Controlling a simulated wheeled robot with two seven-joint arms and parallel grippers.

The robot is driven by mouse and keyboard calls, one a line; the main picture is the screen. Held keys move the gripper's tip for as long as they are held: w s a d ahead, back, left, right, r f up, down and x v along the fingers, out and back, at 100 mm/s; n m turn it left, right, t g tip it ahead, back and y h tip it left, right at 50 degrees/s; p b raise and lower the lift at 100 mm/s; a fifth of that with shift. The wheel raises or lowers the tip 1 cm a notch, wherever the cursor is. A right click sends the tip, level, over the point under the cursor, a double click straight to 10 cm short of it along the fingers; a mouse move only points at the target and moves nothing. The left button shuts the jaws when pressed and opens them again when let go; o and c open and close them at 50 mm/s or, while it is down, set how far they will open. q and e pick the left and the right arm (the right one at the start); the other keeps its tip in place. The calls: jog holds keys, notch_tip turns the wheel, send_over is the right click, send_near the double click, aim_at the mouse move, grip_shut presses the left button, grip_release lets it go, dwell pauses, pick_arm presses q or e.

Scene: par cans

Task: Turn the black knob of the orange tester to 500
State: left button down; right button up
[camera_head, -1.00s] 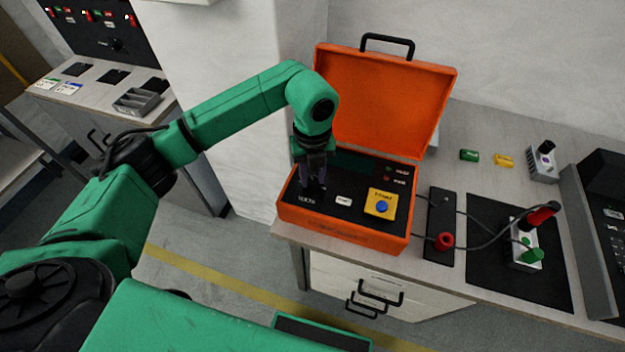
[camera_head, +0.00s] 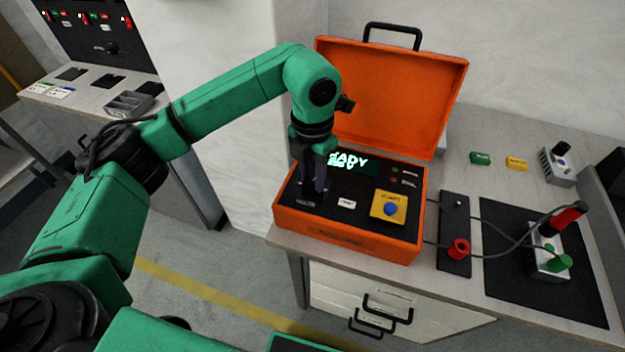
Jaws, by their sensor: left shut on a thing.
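The orange tester (camera_head: 345,243) stands open on the bench, its lid raised at the back. Its black panel bears a lit display (camera_head: 349,162) with green letters, partly hidden by my gripper; the end "ADY" is readable. A yellow plate with a blue button (camera_head: 390,209) is at the panel's right. My left gripper (camera_head: 314,198) points down at the panel's left part and is shut on the black knob, which its fingers almost wholly hide. The knob's setting cannot be read. My right gripper is not in view.
Green (camera_head: 480,158) and yellow (camera_head: 516,163) pieces lie behind. The raised lid (camera_head: 400,95) stands behind my gripper.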

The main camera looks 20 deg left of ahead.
pick_arm(q)
jog(key=m+b, duration=0.2)
jog(key=m, duration=0.4)
jog(key=shift+b, duration=0.3)
jog(key=m+b, duration=0.1)
jog(key=m, duration=0.3)
jog(key=shift+r, duration=0.1)
jog(key=shift+m+b, duration=0.35)
jog(key=shift+m, duration=1.25)
jog(key=shift+r+m, duration=0.1)
jog(key=shift+m, duration=0.2)
jog(key=c, duration=0.6)
grip_release()
